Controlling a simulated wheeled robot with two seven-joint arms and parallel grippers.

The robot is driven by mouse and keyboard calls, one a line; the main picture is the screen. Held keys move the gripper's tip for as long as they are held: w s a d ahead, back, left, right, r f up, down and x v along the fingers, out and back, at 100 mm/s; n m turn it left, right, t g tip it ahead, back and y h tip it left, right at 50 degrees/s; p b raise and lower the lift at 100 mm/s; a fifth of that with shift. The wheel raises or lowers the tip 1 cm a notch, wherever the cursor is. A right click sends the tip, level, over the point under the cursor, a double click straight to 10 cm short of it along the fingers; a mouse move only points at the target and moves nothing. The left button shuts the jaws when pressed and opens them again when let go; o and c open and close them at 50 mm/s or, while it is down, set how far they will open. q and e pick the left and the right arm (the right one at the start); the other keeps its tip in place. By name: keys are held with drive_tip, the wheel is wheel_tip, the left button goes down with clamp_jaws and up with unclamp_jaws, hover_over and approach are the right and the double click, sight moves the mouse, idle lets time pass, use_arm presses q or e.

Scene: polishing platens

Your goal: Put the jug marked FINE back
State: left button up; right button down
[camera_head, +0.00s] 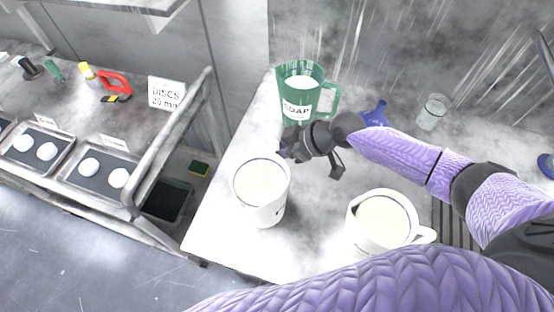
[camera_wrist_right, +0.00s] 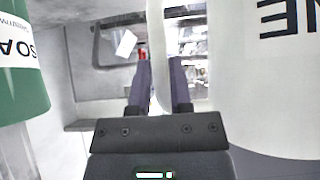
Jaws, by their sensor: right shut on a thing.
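A white jug (camera_head: 262,192) with pale contents is at the left part of the pale worktop; whether its base touches the worktop I cannot tell. In the right wrist view this jug (camera_wrist_right: 245,95) fills the right side, with the letters "NE" upside down on its label. My right gripper (camera_head: 288,150) is at the jug's far side. In the wrist view its two fingers (camera_wrist_right: 160,80) are shut on the jug's white handle. Most of the label is turned away in the head view. My left gripper is not in view.
A green jug marked SOAP (camera_head: 298,112) stands close behind the gripper. A second white jug (camera_head: 383,222) stands to the right, its label unseen. A blue object (camera_head: 375,114) and a clear glass (camera_head: 432,113) are at the back. A bench with trays (camera_head: 70,188) is at left.

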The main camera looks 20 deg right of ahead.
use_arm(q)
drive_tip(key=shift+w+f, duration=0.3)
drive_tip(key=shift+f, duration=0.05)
use_arm(e)
wheel_tip(320, 180, down, 2)
drive_tip(key=c, duration=0.7)
unclamp_jaws()
drive_tip(key=shift+o, duration=0.8)
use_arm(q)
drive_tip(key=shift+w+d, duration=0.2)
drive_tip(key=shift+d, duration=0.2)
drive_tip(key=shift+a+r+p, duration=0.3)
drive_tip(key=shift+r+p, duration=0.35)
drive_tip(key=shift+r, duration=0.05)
use_arm(e)
drive_tip(key=v, duration=1.2)
